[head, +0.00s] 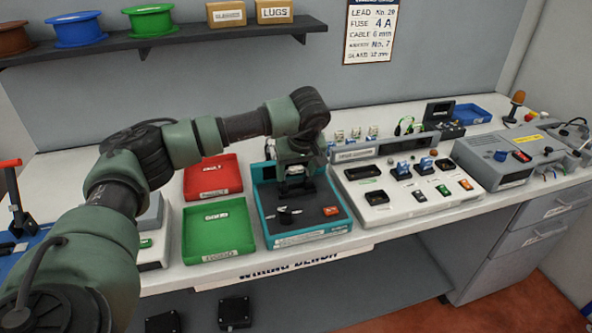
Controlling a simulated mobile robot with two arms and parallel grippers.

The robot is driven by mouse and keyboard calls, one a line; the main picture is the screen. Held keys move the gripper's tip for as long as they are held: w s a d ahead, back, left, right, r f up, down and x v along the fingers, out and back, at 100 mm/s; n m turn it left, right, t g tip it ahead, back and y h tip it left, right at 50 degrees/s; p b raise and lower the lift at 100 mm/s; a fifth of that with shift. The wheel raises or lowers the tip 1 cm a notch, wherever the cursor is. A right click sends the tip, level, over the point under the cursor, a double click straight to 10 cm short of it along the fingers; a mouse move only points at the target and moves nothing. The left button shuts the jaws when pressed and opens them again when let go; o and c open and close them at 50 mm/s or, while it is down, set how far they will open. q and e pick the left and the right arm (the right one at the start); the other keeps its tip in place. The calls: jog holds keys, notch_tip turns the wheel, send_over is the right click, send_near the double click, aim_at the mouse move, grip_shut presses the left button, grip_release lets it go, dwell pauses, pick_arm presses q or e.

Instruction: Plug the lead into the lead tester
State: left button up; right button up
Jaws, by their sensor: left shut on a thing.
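The teal-rimmed unit with a dark top (262,205) stands on the bench in the middle of the picture; I take it to be the lead tester, though its front label is too small to read. It has a black knob and an orange button on top. My left gripper (294,178) points down over the back part of this unit, shut on a small pale thing (295,170), which could be the lead's plug. The fingers hide most of it, and I cannot tell whether it touches the unit. My right gripper is out of view.
A red tray (213,187) and a green tray (217,246) lie left of the unit. A pale panel with switches (385,214) stands close on the right, then a grey instrument (515,171). A shelf with spools and boxes (160,42) hangs above.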

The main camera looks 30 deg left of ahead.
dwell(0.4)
pick_arm(q)
jog(key=o, duration=1.5)
jog(key=shift+o, duration=1.1)
jog(key=shift+r+p, duration=2.55)
jog(key=shift+r, duration=0.95)
